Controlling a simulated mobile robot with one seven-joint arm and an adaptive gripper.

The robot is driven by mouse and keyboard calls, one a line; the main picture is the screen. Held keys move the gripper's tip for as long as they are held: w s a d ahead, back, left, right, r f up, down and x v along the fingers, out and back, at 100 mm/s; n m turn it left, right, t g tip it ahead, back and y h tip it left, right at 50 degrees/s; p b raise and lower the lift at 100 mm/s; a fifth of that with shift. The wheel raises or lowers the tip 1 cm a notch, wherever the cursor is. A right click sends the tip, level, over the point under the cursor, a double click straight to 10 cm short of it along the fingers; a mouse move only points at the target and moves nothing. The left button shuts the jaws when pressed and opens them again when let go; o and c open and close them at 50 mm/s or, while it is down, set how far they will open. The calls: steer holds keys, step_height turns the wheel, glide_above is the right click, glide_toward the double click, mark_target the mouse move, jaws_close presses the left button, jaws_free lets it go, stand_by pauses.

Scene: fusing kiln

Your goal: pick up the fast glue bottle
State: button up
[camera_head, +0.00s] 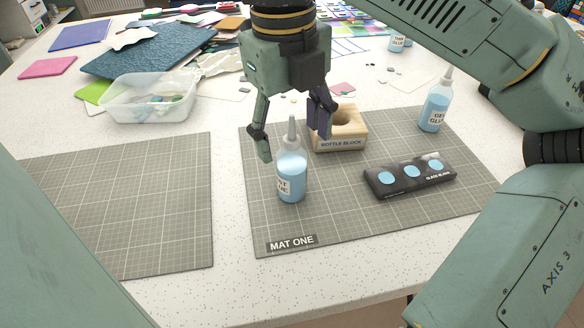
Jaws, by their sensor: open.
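The fast glue bottle (291,176) stands upright on the front left part of the mat marked MAT ONE (345,228). It is clear with pale blue glue and a pointed nozzle, and only the end of its label shows, reading "ST" over "UE". My gripper (292,134) is open and points down over the bottle. Its two fingers appear on either side of the nozzle in the picture. I cannot tell whether either finger touches the bottle. Nothing is held.
A wooden bottle block (352,134) stands just behind right of the bottle. A black glass blank pack (385,185) lies to the right. A gel glue bottle (435,106) stands at the mat's right edge. A clear tub (120,105) is at left. The left mat (120,205) is bare.

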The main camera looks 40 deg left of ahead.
mark_target(291, 156)
steer(key=shift+w+a+f, duration=0.1)
steer(key=shift+a+f, duration=0.05)
steer(key=shift+f, duration=1.1)
steer(key=shift+w+a+f, duration=0.1)
steer(key=shift+f, duration=1.15)
steer(key=shift+c, duration=0.3)
jaws_close()
